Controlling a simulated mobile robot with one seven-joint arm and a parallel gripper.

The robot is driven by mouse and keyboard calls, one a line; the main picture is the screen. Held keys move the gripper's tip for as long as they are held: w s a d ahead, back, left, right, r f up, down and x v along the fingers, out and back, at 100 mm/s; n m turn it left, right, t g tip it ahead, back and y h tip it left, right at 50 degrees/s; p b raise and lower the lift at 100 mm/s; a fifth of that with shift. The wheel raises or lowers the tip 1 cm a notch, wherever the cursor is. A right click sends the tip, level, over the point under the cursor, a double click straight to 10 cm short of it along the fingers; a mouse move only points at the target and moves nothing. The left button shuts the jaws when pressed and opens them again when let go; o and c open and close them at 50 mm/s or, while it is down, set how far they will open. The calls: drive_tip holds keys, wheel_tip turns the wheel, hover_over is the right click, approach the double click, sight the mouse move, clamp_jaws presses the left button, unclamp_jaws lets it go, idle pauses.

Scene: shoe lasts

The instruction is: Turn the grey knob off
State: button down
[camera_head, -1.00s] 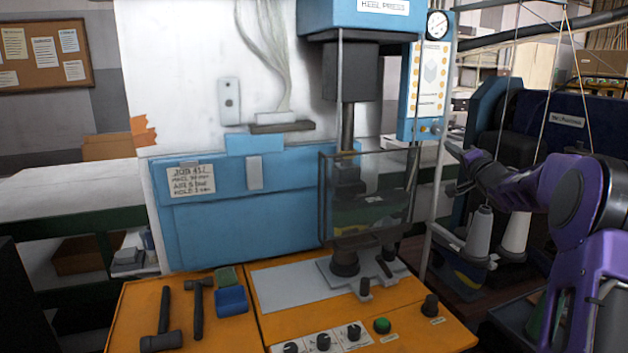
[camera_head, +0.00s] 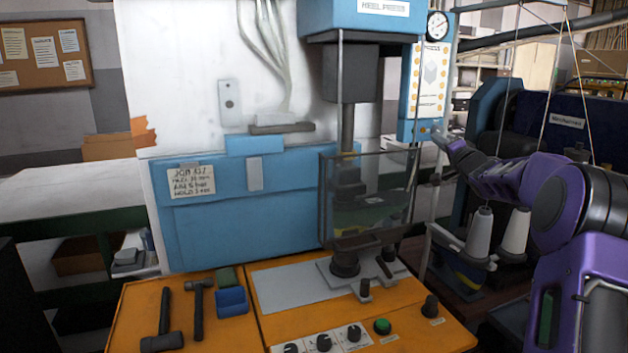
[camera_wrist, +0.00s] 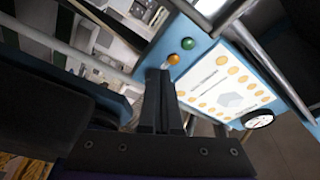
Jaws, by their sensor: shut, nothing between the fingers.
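My gripper (camera_head: 438,136) is shut and empty at the lower right edge of the blue press control panel (camera_head: 408,112). In the wrist view its fingertips (camera_wrist: 160,74) are close to an orange button (camera_wrist: 173,59) and a green button (camera_wrist: 188,43) on that panel. A small pale grey shape shows just past the fingertips; I cannot tell whether it is the grey knob or whether the fingers touch it. Several dark knobs, such as this one (camera_head: 354,333), sit on the orange bench front, away from my gripper.
A round gauge (camera_head: 437,25) tops the panel. A clear guard (camera_head: 368,195) stands left of it. Hammers (camera_head: 163,325) and a blue tray (camera_head: 231,301) lie on the orange bench (camera_head: 250,335).

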drive_tip(key=shift+w+a+r, duration=0.1)
drive_tip(key=shift+w+a, duration=0.05)
drive_tip(key=shift+w, duration=0.25)
drive_tip(key=shift+w+a, duration=0.2)
drive_tip(key=shift+w, duration=0.3)
drive_tip(key=shift+d+r, duration=0.15)
drive_tip(key=shift+d, duration=0.2)
drive_tip(key=shift+w+d+f, duration=0.1)
drive_tip(key=shift+d+f, duration=0.1)
drive_tip(key=shift+f, duration=0.05)
idle(0.4)
drive_tip(key=shift+a+f, duration=0.1)
drive_tip(key=shift+a, duration=0.05)
drive_tip(key=shift+a+f, duration=0.1)
drive_tip(key=shift+a, duration=0.1)
drive_tip(key=s+d+b, duration=0.1)
drive_tip(key=s+d, duration=0.1)
drive_tip(key=s, duration=0.4)
